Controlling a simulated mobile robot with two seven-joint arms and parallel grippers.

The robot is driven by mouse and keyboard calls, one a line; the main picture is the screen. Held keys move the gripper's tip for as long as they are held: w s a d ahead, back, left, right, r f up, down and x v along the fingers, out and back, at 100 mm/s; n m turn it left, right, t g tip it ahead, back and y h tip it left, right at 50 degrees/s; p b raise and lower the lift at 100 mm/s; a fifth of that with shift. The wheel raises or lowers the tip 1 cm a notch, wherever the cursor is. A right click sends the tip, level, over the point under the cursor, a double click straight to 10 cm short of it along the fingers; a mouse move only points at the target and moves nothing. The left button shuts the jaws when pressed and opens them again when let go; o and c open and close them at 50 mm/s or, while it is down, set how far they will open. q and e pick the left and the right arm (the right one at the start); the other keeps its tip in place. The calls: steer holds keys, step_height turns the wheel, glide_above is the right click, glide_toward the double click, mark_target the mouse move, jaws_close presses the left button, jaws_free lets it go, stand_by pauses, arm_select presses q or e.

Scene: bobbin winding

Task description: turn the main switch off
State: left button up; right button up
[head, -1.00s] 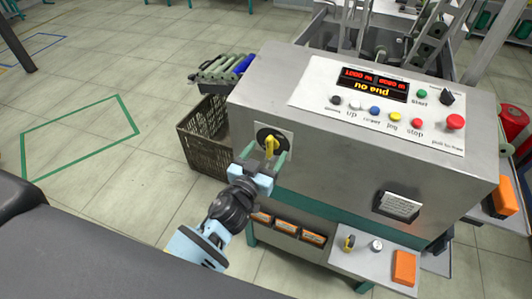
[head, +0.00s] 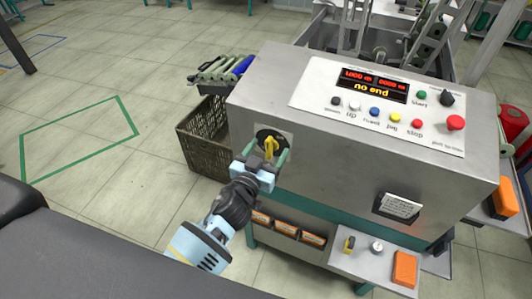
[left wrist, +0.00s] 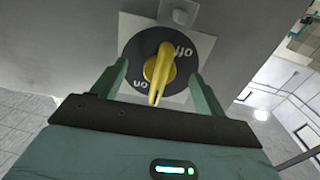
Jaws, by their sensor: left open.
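The main switch is a yellow handle (head: 270,146) on a black round plate, at the left end of the steel machine's front. In the left wrist view the handle (left wrist: 158,75) stands nearly upright in the picture, between the "off" label at upper right and the "on" label at lower left. I cannot tell which label it is set to. My left gripper (head: 266,159) is open, its fingers on either side of the handle. In the left wrist view the gripper (left wrist: 160,95) shows gaps between both fingers and the handle. My right gripper is not in view.
The control panel (head: 330,75) has a lit display (head: 372,85), several coloured buttons and a red mushroom button (head: 456,123). A brown crate (head: 205,140) stands left of the machine. A small shelf (head: 375,262) with an orange box (head: 404,268) juts out at lower right.

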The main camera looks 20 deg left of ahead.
arm_select(q)
steer(key=shift+w, duration=0.45)
steer(key=c, duration=1.4)
steer(key=shift+o, duration=0.2)
steer(key=shift+d+n, duration=0.1)
steer(key=shift+n, duration=1.8)
